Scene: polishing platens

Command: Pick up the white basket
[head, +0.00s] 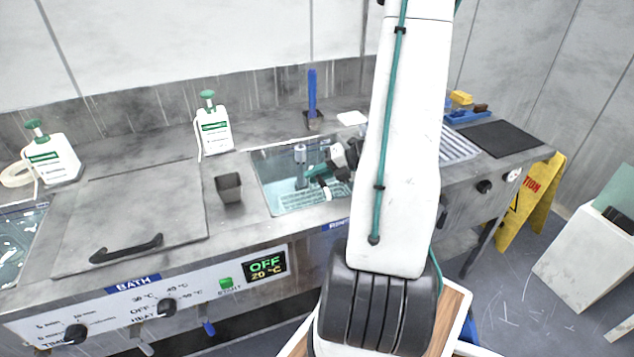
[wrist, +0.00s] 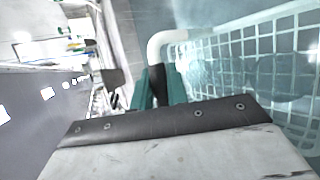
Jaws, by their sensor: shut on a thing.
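The white basket (head: 305,197) sits low in the rinse basin (head: 263,178), in water, partly hidden by my arm in the head view. In the wrist view its white mesh wall (wrist: 250,45) fills the right side, and its white bent handle (wrist: 166,39) comes down between my fingers. My gripper (head: 317,170), with teal fingers, reaches into the basin. It is shut on the handle, as the wrist view of the gripper (wrist: 160,82) shows. The far end of the basket is hidden.
A small dark cup (head: 229,188) stands left of the basin. A lidded bath (head: 140,215) is further left. Two white bottles (head: 213,128) and a blue upright tool (head: 312,95) stand behind. A yellow floor sign (head: 532,205) is at the right.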

